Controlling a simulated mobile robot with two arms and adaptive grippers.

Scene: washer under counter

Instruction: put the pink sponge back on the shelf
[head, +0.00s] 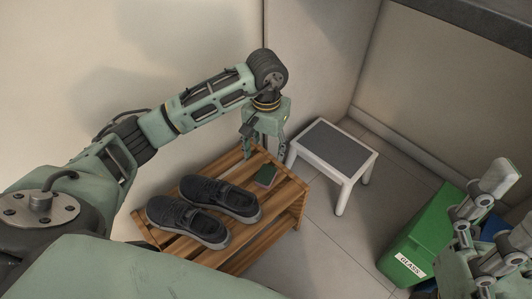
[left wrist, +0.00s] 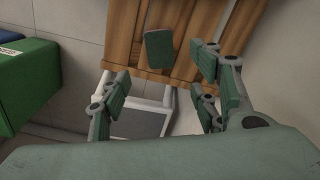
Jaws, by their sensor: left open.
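A small sponge (head: 265,175) lies on the top slats of the wooden shelf (head: 215,165), near its right end. Its upper face looks dark green, with a reddish edge. In the left wrist view the sponge (left wrist: 159,49) lies on the slats beyond my fingertips. My left gripper (head: 264,153) points down over the shelf's back right end, close to the sponge. Its fingers are apart and nothing is between them. It also shows in the left wrist view (left wrist: 160,80). My right gripper (head: 488,205) is partly in view at the right edge; its jaw state is unclear.
A pair of dark shoes (head: 205,210) takes up the left part of the shelf top. A white stool with a grey top (head: 333,146) stands right of the shelf. A green bin marked GLASS (head: 420,235) stands further right, near my right arm. Walls close in behind.

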